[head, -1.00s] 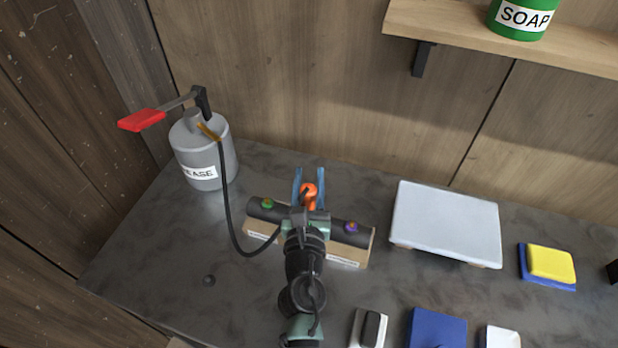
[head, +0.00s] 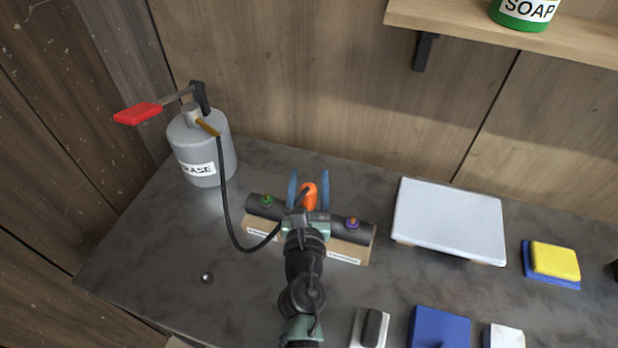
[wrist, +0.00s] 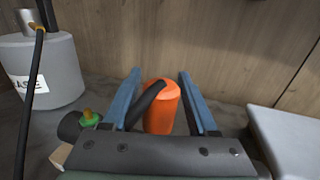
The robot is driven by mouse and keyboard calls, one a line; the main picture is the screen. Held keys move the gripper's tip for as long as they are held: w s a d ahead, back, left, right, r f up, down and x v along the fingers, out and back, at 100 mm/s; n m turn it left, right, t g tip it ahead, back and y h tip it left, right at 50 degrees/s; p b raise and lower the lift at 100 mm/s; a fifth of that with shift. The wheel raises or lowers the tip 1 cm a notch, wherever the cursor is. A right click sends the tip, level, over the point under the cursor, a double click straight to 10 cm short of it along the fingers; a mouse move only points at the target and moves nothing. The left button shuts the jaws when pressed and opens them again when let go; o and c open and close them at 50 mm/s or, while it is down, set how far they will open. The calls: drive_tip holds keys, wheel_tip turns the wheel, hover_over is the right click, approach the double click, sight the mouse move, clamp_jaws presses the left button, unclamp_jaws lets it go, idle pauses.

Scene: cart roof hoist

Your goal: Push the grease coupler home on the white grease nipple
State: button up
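The orange grease coupler (head: 309,196) stands at the middle of a dark pipe (head: 338,222), with a black hose on it. It also shows in the wrist view (wrist: 162,110), roughly upright. My gripper (head: 309,174) has its two blue fingers on either side of the coupler. In the wrist view my gripper (wrist: 159,72) is open, with a gap between the coupler and each finger. The white grease nipple is not visible; the coupler and my gripper cover the middle of the pipe, so I cannot tell how the coupler sits on it.
A green-capped nipple (head: 266,201) and a purple one (head: 351,223) flank the coupler on the pipe. The black hose (head: 229,215) runs left to the grease canister (head: 205,150). A white raised tray (head: 450,218) stands right. The wall rises behind.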

drive_tip(key=shift+o, duration=0.6)
drive_tip(key=s+b, duration=0.1)
drive_tip(key=s, duration=1.2)
drive_tip(key=shift+a+b, duration=0.35)
